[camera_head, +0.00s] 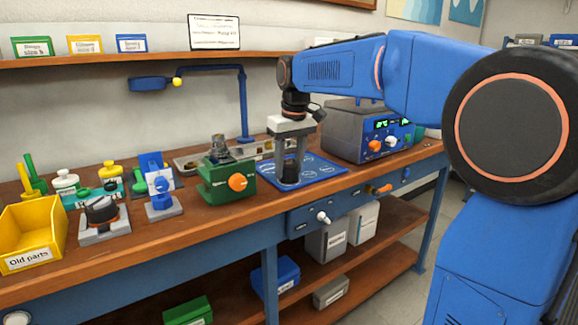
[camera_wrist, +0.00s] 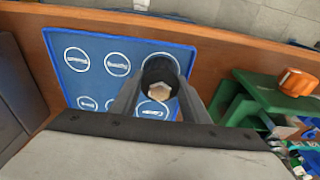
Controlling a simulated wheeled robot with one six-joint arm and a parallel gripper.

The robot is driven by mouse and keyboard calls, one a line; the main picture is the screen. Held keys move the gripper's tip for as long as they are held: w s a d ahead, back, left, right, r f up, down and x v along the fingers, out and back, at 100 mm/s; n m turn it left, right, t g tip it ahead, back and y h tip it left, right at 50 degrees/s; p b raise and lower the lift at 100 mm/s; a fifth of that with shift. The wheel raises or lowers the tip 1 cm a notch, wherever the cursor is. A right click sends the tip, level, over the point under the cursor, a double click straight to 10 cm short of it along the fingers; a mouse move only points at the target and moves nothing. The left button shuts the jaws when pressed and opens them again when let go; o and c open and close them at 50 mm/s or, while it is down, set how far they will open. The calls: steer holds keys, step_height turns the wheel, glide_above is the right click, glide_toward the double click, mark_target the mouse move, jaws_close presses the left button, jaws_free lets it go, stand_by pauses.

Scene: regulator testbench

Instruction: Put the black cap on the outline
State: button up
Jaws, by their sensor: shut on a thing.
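The black cap (camera_head: 290,172) is between the fingers of my gripper (camera_head: 291,160), just over the front left part of the blue mat (camera_head: 325,172). In the wrist view the cap (camera_wrist: 160,66) is a dark ring with a pale centre, held between both fingertips of my gripper (camera_wrist: 160,85). The blue mat (camera_wrist: 104,38) carries several white circle outlines with labels. The cap covers or overlaps one outline (camera_wrist: 148,55) at the mat's corner beside the green device. I cannot tell whether the cap touches the mat.
A green device (camera_head: 225,183) with an orange knob stands close left of the mat. A grey instrument (camera_head: 355,125) stands to the right. A yellow bin (camera_head: 33,228) and a grey fixture with a black top (camera_head: 103,215) are further left.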

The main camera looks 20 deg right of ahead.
mark_target(293, 166)
steer(key=shift+f, duration=0.15)
steer(key=o, duration=1.1)
steer(key=r, duration=0.4)
steer(key=s+r, duration=0.1)
steer(key=r, duration=0.7)
steer(key=shift+s+d+r, duration=0.1)
steer(key=shift+s+d, duration=0.2)
steer(key=shift+s, duration=0.1)
steer(key=s+d+f+m+t, duration=0.1)
steer(key=s+d+f, duration=0.1)
steer(key=s+f, duration=0.7)
steer(key=s+d+f+m+t, duration=0.1)
steer(key=s+d+f, duration=0.1)
steer(key=s+f, duration=0.8)
steer(key=s+d+f+m+t, duration=0.1)
steer(key=s+d+f, duration=0.1)
steer(key=s+f, duration=0.8)
steer(key=shift+s+d+f+m+h, duration=0.1)
steer(key=shift+s+m+h, duration=0.05)
steer(key=shift+s, duration=0.55)
steer(key=shift+s+d+m+h, duration=0.1)
steer(key=shift+s+m+h, duration=0.05)
steer(key=shift+s, duration=0.5)
